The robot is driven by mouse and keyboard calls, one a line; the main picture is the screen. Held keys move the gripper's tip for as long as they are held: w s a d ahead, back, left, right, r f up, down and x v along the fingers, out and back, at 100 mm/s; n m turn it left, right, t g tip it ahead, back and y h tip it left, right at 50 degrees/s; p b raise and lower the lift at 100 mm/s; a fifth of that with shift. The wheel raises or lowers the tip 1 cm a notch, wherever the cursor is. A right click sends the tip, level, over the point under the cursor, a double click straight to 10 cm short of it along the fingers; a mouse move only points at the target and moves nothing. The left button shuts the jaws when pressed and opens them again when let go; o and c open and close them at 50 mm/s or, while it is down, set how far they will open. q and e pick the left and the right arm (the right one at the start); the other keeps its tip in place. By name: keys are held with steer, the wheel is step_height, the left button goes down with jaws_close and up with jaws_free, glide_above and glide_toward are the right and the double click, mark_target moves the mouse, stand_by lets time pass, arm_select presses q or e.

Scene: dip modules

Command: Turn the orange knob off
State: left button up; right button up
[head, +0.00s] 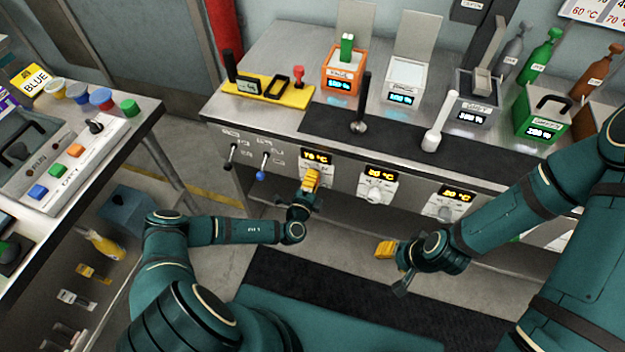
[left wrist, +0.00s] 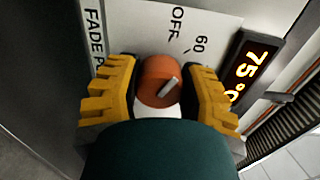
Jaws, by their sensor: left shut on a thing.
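The orange knob (left wrist: 158,74) sits on a white panel (left wrist: 150,25) printed with OFF and 60. A white mark on the knob slants toward the upper right, not in line with the OFF print. The lit display (left wrist: 249,72) beside it reads about 75 °C. My left gripper (left wrist: 160,85) has its yellow fingers on both sides of the knob, shut on it. In the head view my left gripper (head: 311,180) is at the leftmost dial panel and hides the knob. My right gripper (head: 385,249) hangs in front of the counter, away from the panels; its finger gap is unclear.
Two more dials, the middle one (head: 376,192) and the right one (head: 446,208), sit along the counter front. A black lever (head: 232,155) and a blue-tipped lever (head: 262,168) are left of the knob. Coloured dip stations, including an orange one (head: 345,70), stand on the counter.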

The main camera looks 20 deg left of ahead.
arm_select(q)
steer(key=shift+w+n, duration=0.1)
steer(key=shift+n, duration=1.4)
steer(key=shift+b, duration=0.3)
steer(key=o, duration=1.2)
steer(key=s, duration=1.2)
steer(key=shift+a, duration=0.15)
